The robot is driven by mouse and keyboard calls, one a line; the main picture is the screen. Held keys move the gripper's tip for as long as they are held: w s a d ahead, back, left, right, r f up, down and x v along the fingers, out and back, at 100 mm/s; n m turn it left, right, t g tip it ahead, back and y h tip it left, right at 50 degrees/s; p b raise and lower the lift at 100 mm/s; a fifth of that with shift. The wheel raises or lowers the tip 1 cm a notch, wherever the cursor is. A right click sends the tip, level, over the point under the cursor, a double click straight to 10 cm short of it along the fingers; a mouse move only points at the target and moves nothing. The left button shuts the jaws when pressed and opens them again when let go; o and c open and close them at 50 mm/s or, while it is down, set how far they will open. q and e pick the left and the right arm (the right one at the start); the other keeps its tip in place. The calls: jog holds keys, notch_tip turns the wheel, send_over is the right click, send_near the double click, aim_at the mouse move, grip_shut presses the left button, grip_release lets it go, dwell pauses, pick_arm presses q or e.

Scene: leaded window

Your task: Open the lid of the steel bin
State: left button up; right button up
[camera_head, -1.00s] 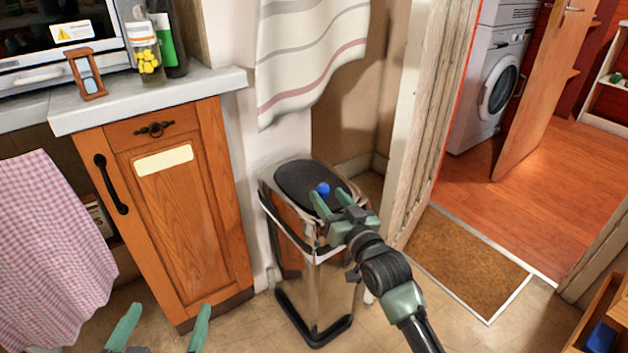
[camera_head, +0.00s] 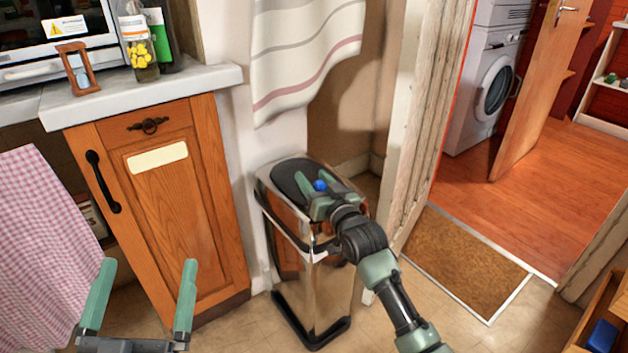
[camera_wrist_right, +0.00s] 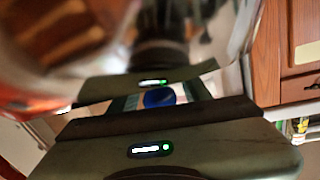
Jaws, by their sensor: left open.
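The steel bin (camera_head: 325,290) stands upright on the floor between the wooden cabinet and the door frame. Its lid (camera_head: 287,181) is closed, with a dark oval top and a small blue ball-like knob (camera_head: 320,185). My right gripper (camera_head: 318,177) is over the lid, its fingers apart on either side of the blue knob. Whether they touch it cannot be told. The blue knob also shows between the fingers in the right wrist view (camera_wrist_right: 159,97). My left gripper (camera_head: 149,265) is open and empty in front of the cabinet.
The wooden cabinet (camera_head: 165,210) with a stone top is left of the bin. A striped cloth (camera_head: 305,55) hangs above it. The door frame (camera_head: 425,120) and a brown doormat (camera_head: 465,255) are to the right. A pink checked cloth (camera_head: 40,245) hangs at far left.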

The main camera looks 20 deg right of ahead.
grip_shut()
dwell(1.2)
